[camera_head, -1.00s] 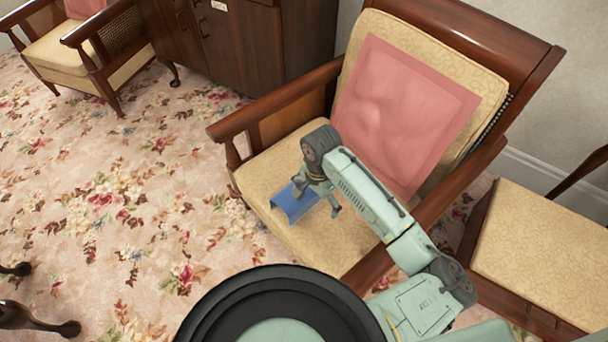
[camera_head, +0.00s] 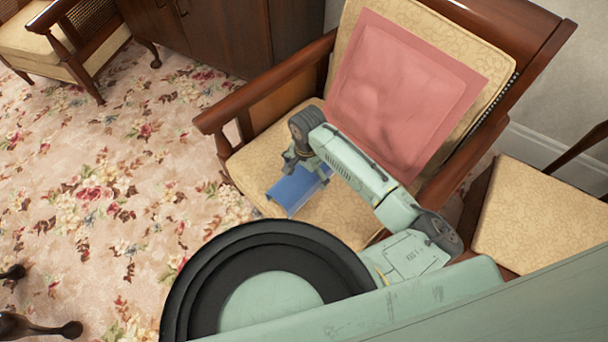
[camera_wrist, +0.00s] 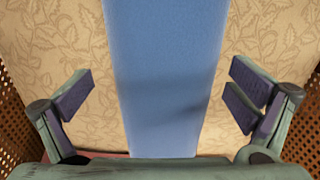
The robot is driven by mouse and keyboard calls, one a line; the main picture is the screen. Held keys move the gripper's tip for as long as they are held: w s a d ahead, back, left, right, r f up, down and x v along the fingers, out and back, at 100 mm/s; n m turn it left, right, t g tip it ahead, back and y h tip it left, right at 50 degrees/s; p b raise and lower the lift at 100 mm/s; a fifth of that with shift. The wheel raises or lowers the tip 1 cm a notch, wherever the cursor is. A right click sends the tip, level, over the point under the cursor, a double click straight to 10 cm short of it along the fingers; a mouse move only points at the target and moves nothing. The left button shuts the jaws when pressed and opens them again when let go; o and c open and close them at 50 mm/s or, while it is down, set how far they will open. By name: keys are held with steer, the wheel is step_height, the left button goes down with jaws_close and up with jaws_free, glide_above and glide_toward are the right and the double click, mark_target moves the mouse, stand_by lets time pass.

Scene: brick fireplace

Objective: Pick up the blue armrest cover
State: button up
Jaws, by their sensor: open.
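The blue armrest cover (camera_head: 296,189) lies on the tan seat cushion (camera_head: 336,214) of the wooden armchair. In the wrist view the blue armrest cover (camera_wrist: 165,75) runs as a broad strip down the middle of the picture. My gripper (camera_wrist: 160,100) is open, with one finger on each side of the strip and cushion showing between. In the head view my gripper (camera_head: 306,172) is over the seat at the cover's back part and hides some of it. I cannot tell how high the fingers are above the cushion.
A pink cloth (camera_head: 405,90) covers the chair's backrest. The wooden armrests (camera_head: 262,82) flank the seat. Another cushioned chair (camera_head: 545,222) stands at the right, and a dark cabinet (camera_head: 215,38) stands behind. Floral carpet (camera_head: 95,190) is open at the left.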

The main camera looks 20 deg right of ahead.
steer(key=f, duration=0.4)
steer(key=shift+w+f, duration=0.2)
steer(key=c, duration=0.9)
steer(key=shift+a, duration=0.1)
steer(key=shift+c, duration=0.3)
